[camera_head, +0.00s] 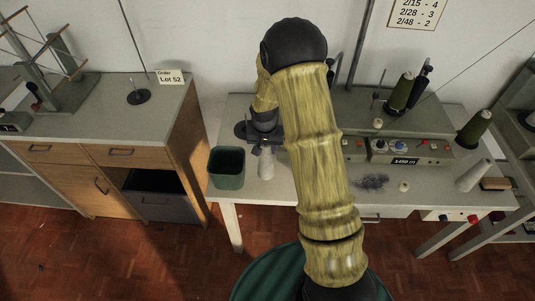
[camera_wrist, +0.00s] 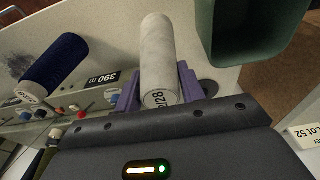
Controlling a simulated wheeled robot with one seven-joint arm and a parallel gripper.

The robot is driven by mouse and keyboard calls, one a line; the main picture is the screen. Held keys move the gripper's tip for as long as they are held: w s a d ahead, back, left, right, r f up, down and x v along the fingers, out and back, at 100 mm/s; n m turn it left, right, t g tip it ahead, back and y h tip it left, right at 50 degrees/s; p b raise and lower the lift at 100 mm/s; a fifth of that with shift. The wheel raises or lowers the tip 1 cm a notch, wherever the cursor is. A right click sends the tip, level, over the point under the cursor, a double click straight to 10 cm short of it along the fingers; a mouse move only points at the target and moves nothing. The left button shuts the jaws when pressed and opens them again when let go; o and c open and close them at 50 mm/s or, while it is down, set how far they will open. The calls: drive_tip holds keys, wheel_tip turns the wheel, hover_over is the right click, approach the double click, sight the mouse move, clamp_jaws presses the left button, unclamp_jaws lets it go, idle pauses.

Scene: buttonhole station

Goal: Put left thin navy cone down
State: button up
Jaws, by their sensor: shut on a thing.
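My gripper (camera_wrist: 158,90) has its purple fingers shut on a thin pale grey cone (camera_wrist: 157,50), whose end is marked with digits, apparently "2/28". The pale cone also shows in the head view (camera_head: 266,163), below my gripper and just right of the green bin. I cannot tell whether its far end touches the table. A thin navy cone (camera_wrist: 58,62) is apart from the fingers, at the left in the wrist view. In the head view I cannot see the navy cone; my arm covers part of the table.
The dark green bin (camera_head: 227,168) is close to the held cone. A control box (camera_head: 404,148) and olive cones (camera_head: 399,93) stand to the right on the white table (camera_head: 280,192). A grey cone (camera_head: 473,175) stands near the right end. The Lot 52 cabinet (camera_head: 112,118) is at left.

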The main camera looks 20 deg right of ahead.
drive_tip(key=shift+f, duration=0.15)
drive_tip(key=shift+f+p, duration=0.5)
drive_tip(key=shift+f, duration=1.55)
drive_tip(key=o, duration=1.2)
drive_tip(key=r, duration=0.4)
drive_tip(key=s+r+b, duration=0.1)
drive_tip(key=r, duration=0.3)
drive_tip(key=r+b, duration=0.1)
drive_tip(key=r, duration=0.3)
drive_tip(key=shift+s+a, duration=0.3)
drive_tip(key=shift+s, duration=0.05)
drive_tip(key=shift+r, duration=0.1)
